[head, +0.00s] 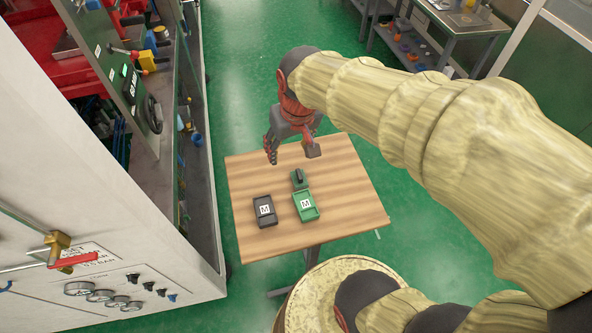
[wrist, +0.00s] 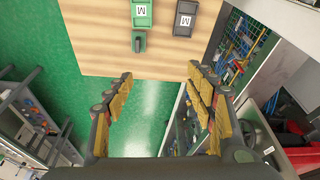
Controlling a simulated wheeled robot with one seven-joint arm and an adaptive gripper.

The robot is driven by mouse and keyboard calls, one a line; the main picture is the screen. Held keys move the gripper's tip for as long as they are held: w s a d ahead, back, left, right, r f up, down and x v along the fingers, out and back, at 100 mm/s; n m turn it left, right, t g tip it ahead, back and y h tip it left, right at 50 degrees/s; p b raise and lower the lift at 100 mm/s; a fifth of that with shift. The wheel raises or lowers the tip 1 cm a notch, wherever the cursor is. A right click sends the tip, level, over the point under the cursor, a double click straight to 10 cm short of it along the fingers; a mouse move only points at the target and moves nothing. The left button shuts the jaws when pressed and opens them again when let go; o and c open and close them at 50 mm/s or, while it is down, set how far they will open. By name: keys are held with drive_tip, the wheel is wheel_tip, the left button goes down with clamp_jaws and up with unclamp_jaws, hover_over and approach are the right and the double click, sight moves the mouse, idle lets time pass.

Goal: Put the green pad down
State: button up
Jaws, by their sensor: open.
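The green pad (head: 299,179) with a dark handle on top rests on the wooden table, just behind the green tray (head: 306,207) marked M. A black tray (head: 264,211), also marked M, lies to the left of the green one. My gripper (head: 292,154) is open and empty, held above the far part of the table, behind the pad. In the wrist view, the open fingers (wrist: 160,75) have nothing between them, and the pad (wrist: 139,42) lies ahead, beyond the fingertips. I cannot tell whether the pad touches the green tray's edge.
The wooden table (head: 345,200) is bare around the trays and pad. A machine with a white cabinet (head: 110,235) stands left of the table. A grey workbench (head: 450,25) with small coloured parts on its shelf is at the back right. Green floor lies between them.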

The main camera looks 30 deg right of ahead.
drive_tip(key=s+a+r+t, duration=0.1)
drive_tip(key=s+a+r, duration=0.1)
drive_tip(key=s, duration=0.3)
drive_tip(key=s+a+r+n+t, duration=0.1)
drive_tip(key=s+a+r, duration=0.1)
drive_tip(key=s, duration=0.3)
drive_tip(key=shift+s+r, duration=0.25)
drive_tip(key=shift+r, duration=0.35)
